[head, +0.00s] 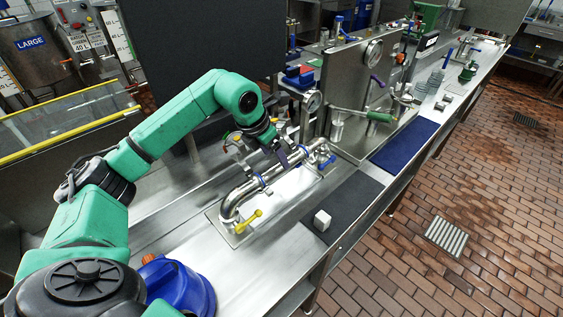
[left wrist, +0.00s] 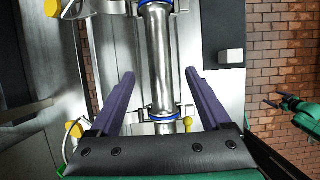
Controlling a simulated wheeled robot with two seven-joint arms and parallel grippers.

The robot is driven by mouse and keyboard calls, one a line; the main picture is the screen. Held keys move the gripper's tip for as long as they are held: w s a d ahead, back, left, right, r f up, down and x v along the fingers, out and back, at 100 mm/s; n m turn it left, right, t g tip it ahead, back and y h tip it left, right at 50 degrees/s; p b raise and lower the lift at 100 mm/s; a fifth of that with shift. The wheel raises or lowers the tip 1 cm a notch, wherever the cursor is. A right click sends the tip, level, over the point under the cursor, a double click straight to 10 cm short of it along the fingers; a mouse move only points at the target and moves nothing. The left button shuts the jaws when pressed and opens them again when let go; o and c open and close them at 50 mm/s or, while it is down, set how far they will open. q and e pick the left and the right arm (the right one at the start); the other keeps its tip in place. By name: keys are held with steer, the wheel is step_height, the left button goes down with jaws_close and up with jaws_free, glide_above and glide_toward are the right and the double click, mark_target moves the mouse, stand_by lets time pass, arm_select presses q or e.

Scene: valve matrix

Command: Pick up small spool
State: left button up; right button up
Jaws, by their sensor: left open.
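A shiny steel pipe run lies over the bench, with an elbow at its near end. Its straight section between blue rings, which I take for the small spool (head: 275,175), also shows in the left wrist view (left wrist: 160,60). My left gripper (head: 288,160) is open just above the pipe. In the left wrist view its two purple fingers (left wrist: 160,74) stand either side of the section with gaps, not closed on it. My right gripper (left wrist: 272,101) shows small at the right of the left wrist view, its fingers apart and empty.
A yellow-handled valve (head: 250,220) sits by the elbow. A white block (head: 322,220) lies on a dark mat (head: 352,198). A steel panel with gauges (head: 352,85) and a green-handled lever (head: 378,117) stand beyond. A blue container (head: 180,285) is near my arm.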

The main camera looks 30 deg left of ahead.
mark_target(279, 163)
arm_select(q)
steer(key=p+x, duration=0.2)
steer(key=x, duration=0.2)
steer(key=shift+w+f, duration=0.15)
steer(key=shift+f, duration=0.05)
steer(key=shift+d+f, duration=0.15)
steer(key=shift+f, duration=0.25)
steer(key=shift+w+f, duration=0.1)
jaws_close()
arm_select(e)
steer(key=r, duration=0.1)
steer(key=w+a+r, duration=0.1)
steer(key=shift+w+r, duration=0.1)
steer(key=shift+r, duration=0.25)
